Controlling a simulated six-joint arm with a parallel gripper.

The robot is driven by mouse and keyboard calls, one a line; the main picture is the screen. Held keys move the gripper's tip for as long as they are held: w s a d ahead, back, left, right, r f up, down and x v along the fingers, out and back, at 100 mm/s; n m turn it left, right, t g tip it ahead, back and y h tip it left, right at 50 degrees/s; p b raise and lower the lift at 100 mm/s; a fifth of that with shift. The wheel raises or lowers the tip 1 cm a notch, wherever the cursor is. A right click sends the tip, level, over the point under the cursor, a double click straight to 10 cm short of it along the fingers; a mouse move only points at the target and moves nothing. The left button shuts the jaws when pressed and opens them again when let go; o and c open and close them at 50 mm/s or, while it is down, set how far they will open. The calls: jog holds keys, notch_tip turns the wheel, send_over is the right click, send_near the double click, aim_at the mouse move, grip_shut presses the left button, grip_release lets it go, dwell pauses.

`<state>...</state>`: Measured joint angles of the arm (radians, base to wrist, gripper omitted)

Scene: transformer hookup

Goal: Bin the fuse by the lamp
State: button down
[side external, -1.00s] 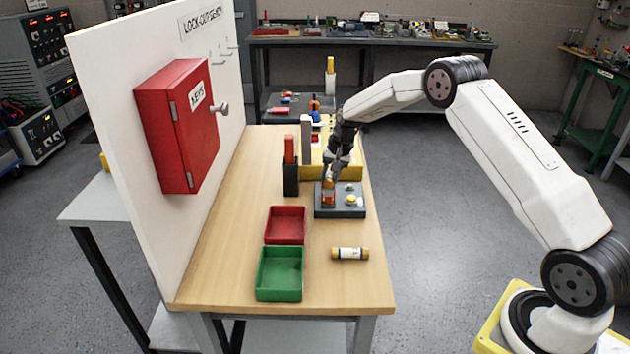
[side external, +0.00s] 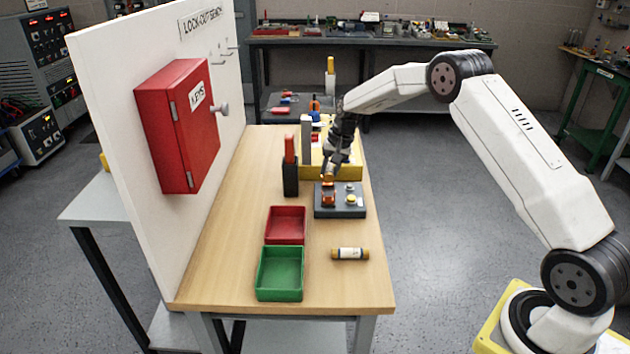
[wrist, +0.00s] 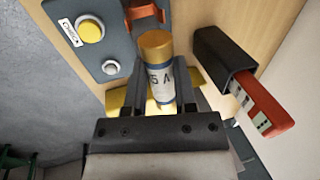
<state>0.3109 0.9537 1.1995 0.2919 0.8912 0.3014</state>
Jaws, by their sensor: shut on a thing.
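My gripper (side external: 333,166) is shut on a fuse (wrist: 158,75), a pale cylinder with a gold end cap and "5 A" readable on its label. I hold it just above the grey panel box (side external: 340,209). The box carries an orange holder (side external: 328,194), a yellow dome (side external: 351,199) that looks like a lamp, and a small pale button (wrist: 110,67). In the wrist view the yellow dome (wrist: 91,31) is at upper left. A red tray (side external: 286,239) and a green tray (side external: 280,287) stand open and empty nearer the camera.
A second fuse (side external: 350,254) lies on the bench right of the trays. A black holder with a red-handled piece (side external: 290,150) stands left of the panel box. A yellow bin (side external: 346,171) is behind. The white board with the red key cabinet (side external: 180,125) borders the left.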

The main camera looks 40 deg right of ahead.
jog(key=shift+r, duration=1.55)
jog(key=s+a+f, duration=0.1)
jog(key=s+a, duration=0.3)
jog(key=a, duration=0.4)
jog(key=s+a+f, duration=0.1)
jog(key=s+a, duration=0.3)
jog(key=a, duration=0.5)
jog(key=s+a+f, duration=0.1)
jog(key=s+a, duration=0.3)
jog(key=a, duration=0.4)
jog(key=shift+a+f, duration=0.25)
jog(key=shift+a, duration=0.15)
jog(key=shift+f, duration=0.1)
jog(key=shift+f, duration=2.9)
